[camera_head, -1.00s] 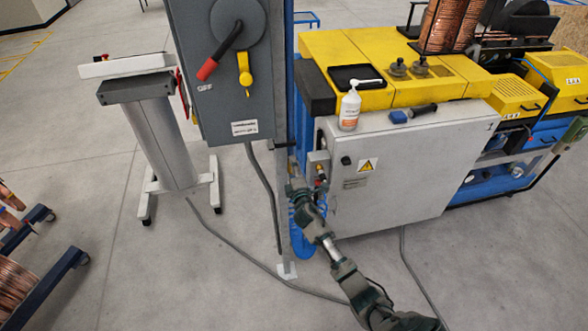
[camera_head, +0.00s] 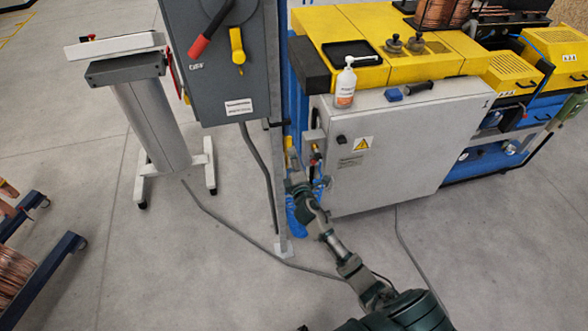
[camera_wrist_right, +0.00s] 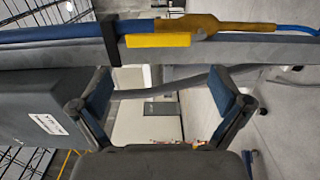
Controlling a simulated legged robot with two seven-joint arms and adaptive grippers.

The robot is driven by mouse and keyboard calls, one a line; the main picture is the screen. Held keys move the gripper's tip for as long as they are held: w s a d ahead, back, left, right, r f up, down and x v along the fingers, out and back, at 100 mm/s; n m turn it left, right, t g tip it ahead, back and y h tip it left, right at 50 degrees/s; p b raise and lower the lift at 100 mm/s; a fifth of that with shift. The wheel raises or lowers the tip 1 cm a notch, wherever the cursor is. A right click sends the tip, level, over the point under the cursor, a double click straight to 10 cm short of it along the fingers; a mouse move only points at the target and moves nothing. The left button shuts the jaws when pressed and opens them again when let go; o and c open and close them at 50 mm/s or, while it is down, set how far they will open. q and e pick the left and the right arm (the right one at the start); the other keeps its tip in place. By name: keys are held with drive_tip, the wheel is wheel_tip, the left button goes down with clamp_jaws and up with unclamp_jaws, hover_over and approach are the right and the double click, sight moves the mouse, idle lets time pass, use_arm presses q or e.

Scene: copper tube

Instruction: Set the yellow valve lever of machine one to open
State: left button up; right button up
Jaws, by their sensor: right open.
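In the right wrist view a yellow valve lever (camera_wrist_right: 158,40) lies roughly parallel to a blue pipe (camera_wrist_right: 65,35), beside a yellow fitting (camera_wrist_right: 205,21). In the head view a small yellow part (camera_head: 289,142) shows by the grey post, left of the white cabinet; the lever's detail is too small there. My right gripper (camera_wrist_right: 162,88) is open and empty, its blue-padded fingers spread either side of the view, with the lever ahead and apart from them. In the head view the right gripper (camera_head: 304,192) is beside the post, just below the yellow part. My left gripper is out of view.
The grey post (camera_head: 277,180) stands close to the gripper. A grey switch box (camera_head: 220,85) with red and yellow handles is above. The white cabinet (camera_head: 400,150) is to the right. A cable (camera_head: 235,235) crosses the open floor.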

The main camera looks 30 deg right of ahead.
drive_tip(key=v, duration=0.5)
drive_tip(key=shift+s, duration=0.1)
drive_tip(key=s+a+f+m+g+y, duration=0.1)
drive_tip(key=s+f+m+g, duration=0.2)
drive_tip(key=f, duration=1)
drive_tip(key=s+a+f+g+y, duration=0.1)
drive_tip(key=s+f+g, duration=0.35)
drive_tip(key=f, duration=0.75)
drive_tip(key=s+f+m+g+y, duration=0.15)
drive_tip(key=s+f, duration=0.45)
drive_tip(key=f, duration=0.7)
drive_tip(key=s+a+f+m+g, duration=0.2)
drive_tip(key=s+f+m+g, duration=0.15)
drive_tip(key=s+f, duration=1.15)
drive_tip(key=s+a+f+m+g, duration=0.1)
drive_tip(key=s+f+m+g, duration=0.1)
drive_tip(key=s, duration=1)
drive_tip(key=s+a+f+m+g, duration=0.1)
drive_tip(key=s+f, duration=0.4)
drive_tip(key=s, duration=0.8)
drive_tip(key=shift+a+m+g+b, duration=0.35)
drive_tip(key=shift+m+g+b, duration=0.15)
drive_tip(key=shift+m, duration=0.5)
